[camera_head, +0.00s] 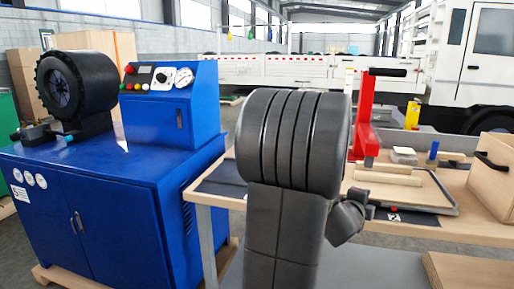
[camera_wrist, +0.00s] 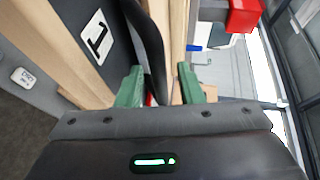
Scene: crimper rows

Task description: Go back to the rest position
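My gripper shows in the wrist view (camera_wrist: 160,84), with two green fingers standing apart. I see no held object between them; a black curved edge, pale wood and a small red patch show in the gap behind. In the head view, my dark grey arm fills the middle and hides part of the workbench (camera_head: 440,229). The dark wrist end of my arm hangs beside the bench's front edge, on the right of the arm link. The fingers cannot be made out in the head view.
A blue crimping machine (camera_head: 120,185) stands on the left. On the bench are a red press (camera_head: 365,115), a tray (camera_head: 440,188) with wooden pieces, and a wooden box (camera_head: 493,175) at the right. A white truck (camera_head: 270,70) stands behind.

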